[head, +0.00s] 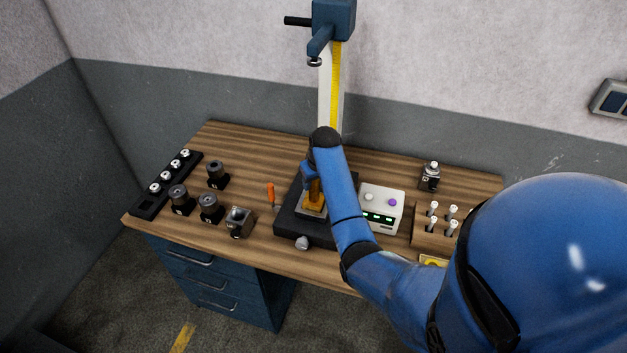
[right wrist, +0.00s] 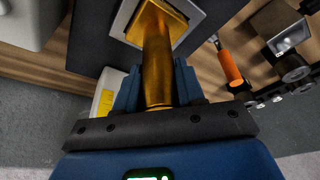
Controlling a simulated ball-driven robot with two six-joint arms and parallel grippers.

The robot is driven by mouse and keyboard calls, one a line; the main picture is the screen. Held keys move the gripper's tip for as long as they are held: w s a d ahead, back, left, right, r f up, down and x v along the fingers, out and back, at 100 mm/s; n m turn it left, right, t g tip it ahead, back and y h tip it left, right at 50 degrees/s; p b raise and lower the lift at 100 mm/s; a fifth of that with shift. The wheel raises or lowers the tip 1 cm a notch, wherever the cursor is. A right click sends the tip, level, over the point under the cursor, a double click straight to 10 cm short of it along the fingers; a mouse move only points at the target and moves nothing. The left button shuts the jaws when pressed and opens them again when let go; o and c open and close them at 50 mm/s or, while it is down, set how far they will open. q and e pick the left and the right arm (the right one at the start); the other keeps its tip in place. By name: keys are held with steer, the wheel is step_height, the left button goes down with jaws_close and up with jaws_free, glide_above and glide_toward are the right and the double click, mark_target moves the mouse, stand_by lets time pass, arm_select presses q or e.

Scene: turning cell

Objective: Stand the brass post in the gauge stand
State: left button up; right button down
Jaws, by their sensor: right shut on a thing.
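The brass post (head: 315,190) is upright over the black base of the gauge stand (head: 293,222) in the head view. My right gripper (head: 311,178) is shut on it. In the right wrist view, the post (right wrist: 157,62) runs out between the blue fingers to a brass square within a pale frame (right wrist: 122,22). I cannot tell whether the square is the post's foot or part of the stand, or whether the post touches down fully. My right arm hides part of the stand in the head view. My left gripper is in neither view.
A white box with green displays (head: 381,208) stands right of the stand. An orange-handled tool (head: 271,195) and a metal block (head: 239,221) lie left. Dark round holders (head: 209,207) and a black rack (head: 166,186) are farther left. A wooden pin rack (head: 428,237) is right.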

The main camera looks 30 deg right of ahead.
steer(key=shift+w+f, duration=0.15)
steer(key=shift+f, duration=0.15)
stand_by(0.5)
steer(key=c, duration=0.7)
jaws_free()
steer(key=shift+o, duration=0.5)
steer(key=shift+s+a, duration=0.1)
steer(key=shift+s, duration=0.15)
steer(key=shift+s+f, duration=0.1)
steer(key=shift+f, duration=0.15)
steer(key=shift+r+b, duration=0.4)
steer(key=shift+r, duration=0.05)
steer(key=b+v, duration=0.2)
steer(key=v, duration=0.8)
steer(key=shift+r, duration=0.15)
